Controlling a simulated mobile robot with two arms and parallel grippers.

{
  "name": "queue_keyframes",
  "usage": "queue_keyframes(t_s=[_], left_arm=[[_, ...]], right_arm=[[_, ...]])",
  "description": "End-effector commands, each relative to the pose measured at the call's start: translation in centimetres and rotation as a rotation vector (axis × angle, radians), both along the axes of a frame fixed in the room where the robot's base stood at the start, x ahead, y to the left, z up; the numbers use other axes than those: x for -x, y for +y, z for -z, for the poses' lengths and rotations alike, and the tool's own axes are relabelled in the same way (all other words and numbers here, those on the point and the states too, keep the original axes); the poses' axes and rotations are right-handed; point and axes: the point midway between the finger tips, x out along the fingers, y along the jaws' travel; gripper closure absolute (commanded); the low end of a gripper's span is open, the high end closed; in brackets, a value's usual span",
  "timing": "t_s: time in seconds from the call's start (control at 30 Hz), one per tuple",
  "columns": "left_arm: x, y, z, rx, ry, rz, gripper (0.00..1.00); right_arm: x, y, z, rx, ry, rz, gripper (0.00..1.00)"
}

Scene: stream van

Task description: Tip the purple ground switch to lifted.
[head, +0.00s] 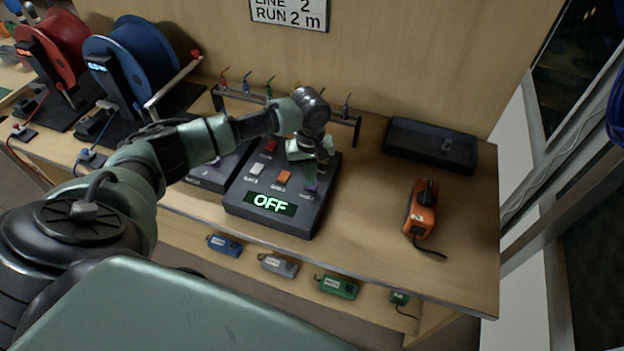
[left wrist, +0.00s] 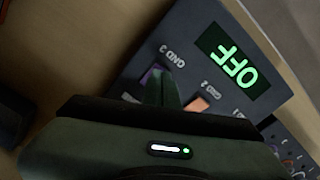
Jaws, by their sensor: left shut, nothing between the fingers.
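The dark switch box (head: 236,199) stands on the bench with a lit green OFF display (head: 269,204). The purple ground switch (head: 311,187) is at its right front corner, mostly hidden by my gripper. In the left wrist view the purple switch (left wrist: 151,76) shows beside the label GND 3. My left gripper (head: 313,175) is shut and empty, pointing down over the purple switch. In the left wrist view its fingertips (left wrist: 161,82) overlap the switch; I cannot tell whether they touch. The switch's tilt is hidden. My right gripper is not in view.
The orange switch (head: 284,177), white switch (head: 257,168) and red switch (head: 271,146) share the box. A rack with coloured leads (head: 232,98) stands behind. An orange handheld device (head: 421,210) and a dark tray (head: 414,151) lie right. The front right bench is clear.

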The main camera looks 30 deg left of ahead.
Motion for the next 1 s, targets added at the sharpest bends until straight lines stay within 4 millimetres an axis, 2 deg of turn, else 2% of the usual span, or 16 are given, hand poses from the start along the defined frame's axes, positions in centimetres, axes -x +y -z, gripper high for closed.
queue_keyframes(t_s=[1.0], left_arm=[[0.0,0.0,1.6,0.0,0.0,0.0,1.0]], right_arm=[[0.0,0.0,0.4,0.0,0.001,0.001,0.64]])
